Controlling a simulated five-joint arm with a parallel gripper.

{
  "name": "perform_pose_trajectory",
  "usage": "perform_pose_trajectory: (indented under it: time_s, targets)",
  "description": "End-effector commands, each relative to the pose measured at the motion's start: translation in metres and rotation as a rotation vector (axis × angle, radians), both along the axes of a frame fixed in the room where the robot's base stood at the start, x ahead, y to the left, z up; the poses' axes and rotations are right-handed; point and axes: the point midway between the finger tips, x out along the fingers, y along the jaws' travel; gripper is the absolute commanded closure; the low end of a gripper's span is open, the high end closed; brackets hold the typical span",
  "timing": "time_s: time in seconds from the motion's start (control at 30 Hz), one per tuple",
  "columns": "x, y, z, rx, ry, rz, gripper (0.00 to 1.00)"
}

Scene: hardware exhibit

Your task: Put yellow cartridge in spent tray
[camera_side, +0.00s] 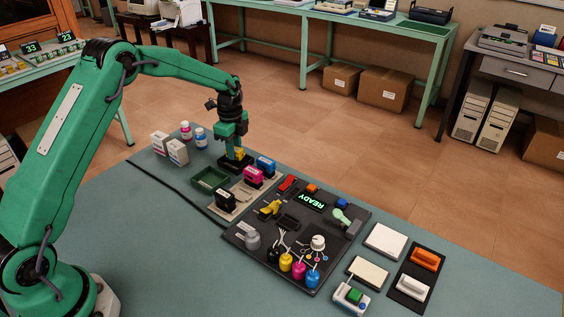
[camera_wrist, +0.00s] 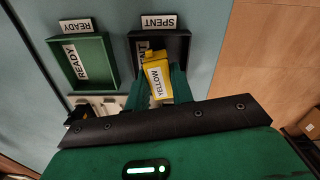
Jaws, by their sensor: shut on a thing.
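The yellow cartridge (camera_wrist: 157,70), labelled YELLOW, is between the green fingers of my gripper (camera_wrist: 160,88), which is shut on it. In the side view the cartridge (camera_side: 239,153) shows just below my gripper (camera_side: 235,149), low at the black spent tray (camera_side: 232,167). In the wrist view the cartridge overlaps the spent tray (camera_wrist: 184,48) and covers part of its inner label. A SPENT label lies beyond the tray's far edge. I cannot tell whether the cartridge touches the tray floor.
The green ready tray (camera_wrist: 102,60) is beside the spent tray and looks empty. Magenta (camera_side: 253,176), blue (camera_side: 265,165) and black (camera_side: 225,200) cartridges stand close by. White boxes (camera_side: 177,151) and small bottles (camera_side: 200,138) stand behind. A dark panel (camera_side: 325,235) with tools lies to the right.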

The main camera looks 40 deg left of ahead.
Motion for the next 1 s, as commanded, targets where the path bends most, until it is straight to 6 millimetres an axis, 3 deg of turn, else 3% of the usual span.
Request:
perform_pose_trajectory:
  time_s: [0.67, 0.7, 0.8, 1.0]
  targets:
    - [0.0000, 0.0000, -0.0049, 0.000, 0.000, 0.000, 0.93]
    - [0.0000, 0.0000, -0.0049, 0.000, 0.000, 0.000, 0.73]
    - [0.0000, 0.0000, -0.0050, 0.000, 0.000, 0.000, 0.53]
    - [-0.0001, 0.0000, -0.0049, 0.000, 0.000, 0.000, 0.51]
